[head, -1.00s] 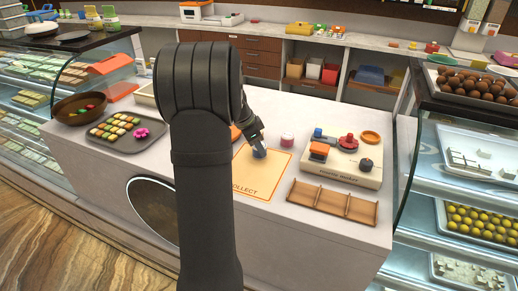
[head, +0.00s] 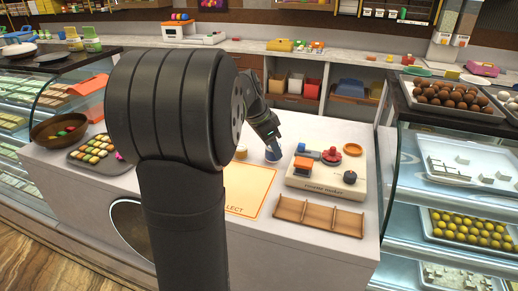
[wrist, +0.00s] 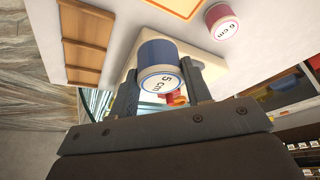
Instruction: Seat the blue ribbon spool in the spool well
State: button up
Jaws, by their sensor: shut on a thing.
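The blue ribbon spool (wrist: 160,62) has a white end marked "5 cm". It sits between the two fingers of my gripper (wrist: 163,88) in the wrist view, and the gripper is shut on it. In the head view my gripper (head: 271,142) points down, with the blue spool (head: 273,155) at its tips, left of the cream ribbon machine (head: 328,184). I cannot tell if the spool touches the counter. I cannot make out the spool well for certain.
A red spool (wrist: 222,22) marked "6 cm" stands nearby in the wrist view. The machine carries an orange block (head: 303,164), a red knob (head: 331,156) and a dark knob (head: 350,177). A divided wooden tray (head: 318,216) lies in front. An orange-edged mat (head: 250,190) lies left.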

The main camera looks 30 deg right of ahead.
jog(key=s+d+n+t, duration=0.2)
jog(key=d+n, duration=0.3)
jog(key=d, duration=2.7)
jog(key=shift+s+a+f, duration=0.15)
jog(key=shift+f, duration=2.1)
jog(key=shift+f, duration=0.6)
jog(key=o, duration=0.7)
jog(key=shift+v, duration=5.5)
